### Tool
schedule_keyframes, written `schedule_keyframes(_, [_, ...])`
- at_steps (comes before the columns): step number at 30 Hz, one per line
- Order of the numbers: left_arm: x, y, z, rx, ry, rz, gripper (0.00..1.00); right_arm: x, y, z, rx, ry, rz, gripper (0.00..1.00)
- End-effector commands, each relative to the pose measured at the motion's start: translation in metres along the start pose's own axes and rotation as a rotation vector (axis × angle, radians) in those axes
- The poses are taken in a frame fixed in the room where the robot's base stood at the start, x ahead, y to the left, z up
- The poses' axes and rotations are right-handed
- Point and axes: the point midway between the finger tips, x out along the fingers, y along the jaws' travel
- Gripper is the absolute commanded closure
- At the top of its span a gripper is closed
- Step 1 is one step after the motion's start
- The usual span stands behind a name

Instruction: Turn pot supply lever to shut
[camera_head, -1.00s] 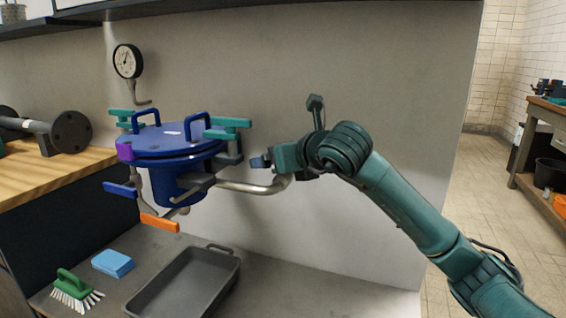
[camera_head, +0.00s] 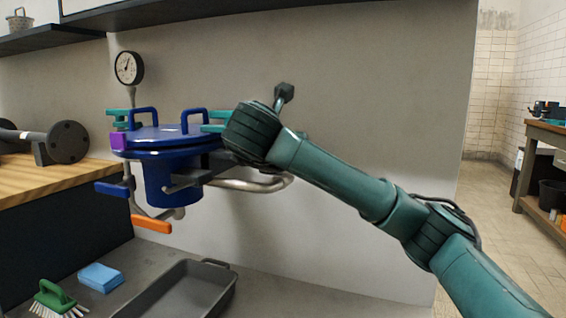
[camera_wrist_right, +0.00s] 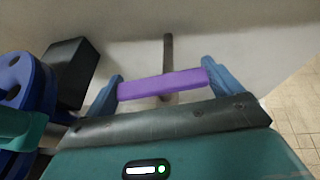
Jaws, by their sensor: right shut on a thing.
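A purple bar-shaped lever (camera_wrist_right: 155,87) spans between the two blue fingers of my right gripper (camera_wrist_right: 163,80) in the right wrist view; the gripper is shut on it. A dark stem or pipe (camera_wrist_right: 168,52) runs behind the bar. In the head view my right wrist covers the gripper and this lever, at the right side of the blue lidded pot (camera_head: 170,180). An orange lever (camera_head: 151,224) and a blue lever (camera_head: 112,189) show below the pot, and a purple block (camera_head: 118,141) at its left rim. I cannot tell from labels which is the supply lever. My left gripper is not in view.
A bent metal pipe (camera_head: 255,184) leaves the pot on the right, close to my wrist. A grey tray (camera_head: 185,292), blue sponge (camera_head: 100,278) and green brush (camera_head: 53,300) lie below on the bench.

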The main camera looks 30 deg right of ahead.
Motion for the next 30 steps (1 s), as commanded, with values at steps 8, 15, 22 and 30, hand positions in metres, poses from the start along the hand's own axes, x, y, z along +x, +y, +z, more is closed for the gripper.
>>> schedule_keyframes(8, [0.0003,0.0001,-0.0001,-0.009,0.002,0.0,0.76,0.0002,0.0003,-0.0011,0.012,0.004,-0.034,0.32])
schedule_keyframes(15, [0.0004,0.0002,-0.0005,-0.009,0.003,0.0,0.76,0.0004,0.0002,-0.0014,0.011,0.006,-0.035,0.32])
schedule_keyframes(22, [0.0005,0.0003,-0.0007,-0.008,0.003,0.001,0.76,0.0004,0.0003,-0.0014,0.011,0.005,-0.035,0.0])
schedule_keyframes(30, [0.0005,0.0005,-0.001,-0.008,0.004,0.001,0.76,0.0002,0.0008,-0.0006,0.013,0.003,-0.032,0.0])
